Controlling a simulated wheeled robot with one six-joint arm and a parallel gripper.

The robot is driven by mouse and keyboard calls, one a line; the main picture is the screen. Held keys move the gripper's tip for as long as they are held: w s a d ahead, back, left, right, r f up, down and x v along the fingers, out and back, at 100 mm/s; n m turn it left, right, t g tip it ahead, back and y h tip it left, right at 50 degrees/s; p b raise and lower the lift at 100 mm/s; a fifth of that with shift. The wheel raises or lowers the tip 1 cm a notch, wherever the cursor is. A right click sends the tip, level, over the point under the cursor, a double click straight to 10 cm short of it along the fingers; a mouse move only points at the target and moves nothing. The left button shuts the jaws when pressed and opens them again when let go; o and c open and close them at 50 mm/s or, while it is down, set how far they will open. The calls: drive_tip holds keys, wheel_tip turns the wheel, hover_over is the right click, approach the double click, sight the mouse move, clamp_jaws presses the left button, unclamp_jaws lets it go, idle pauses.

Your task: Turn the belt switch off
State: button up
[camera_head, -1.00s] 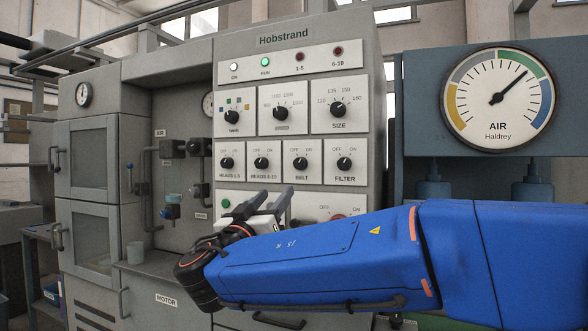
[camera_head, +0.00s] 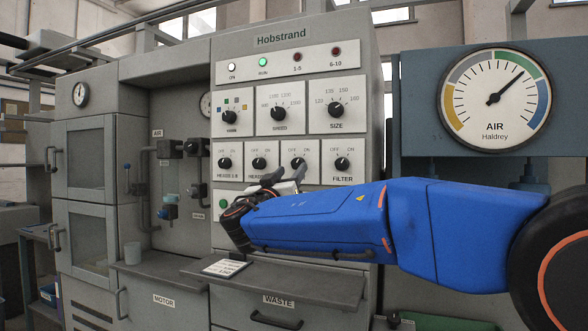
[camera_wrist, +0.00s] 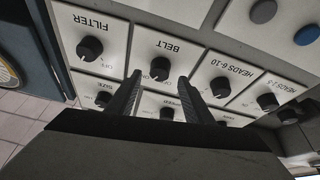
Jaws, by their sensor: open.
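The belt switch (camera_head: 298,162) is a black knob on a white square plate, third in the lower row of the control panel. In the wrist view the belt switch (camera_wrist: 160,68) shows upside down under its BELT label, between my fingertips in the picture. Which way its pointer is set is too small to tell. My gripper (camera_head: 285,176) is open and empty just below and in front of the belt plate. Its two dark fingers also show in the wrist view (camera_wrist: 160,80). In the head view the fingers hide the BELT label; contact with the knob cannot be told.
The FILTER knob (camera_head: 342,163) is close on the right, and the HEADS 6-10 knob (camera_head: 259,163) is close on the left. The SIZE knob (camera_head: 336,111) sits above. A shelf marked WASTE (camera_head: 330,284) juts out below my arm. A green button (camera_head: 224,204) is left of my wrist.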

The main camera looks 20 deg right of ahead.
sight(297, 164)
drive_tip(key=shift+x, duration=1.75)
drive_tip(key=shift+c, duration=0.6)
drive_tip(key=c, duration=0.9)
drive_tip(key=shift+s+n, duration=0.1)
drive_tip(key=shift+n, duration=0.2)
drive_tip(key=n+y, duration=0.1)
drive_tip(key=n, duration=0.1)
drive_tip(key=n+t+y, duration=0.1)
drive_tip(key=n, duration=0.2)
drive_tip(key=n+y, duration=0.2)
drive_tip(key=shift+s+d+r+n+t, duration=0.1)
drive_tip(key=shift+d+n+t, duration=0.15)
drive_tip(key=shift+n+t, duration=0.05)
drive_tip(key=n+y, duration=0.1)
drive_tip(key=n, duration=0.3)
drive_tip(key=n+y, duration=0.2)
drive_tip(key=n, duration=0.1)
drive_tip(key=shift+s+d+r+n+g, duration=0.1)
drive_tip(key=shift+r+n+g, duration=0.05)
drive_tip(key=shift+n+g, duration=0.25)
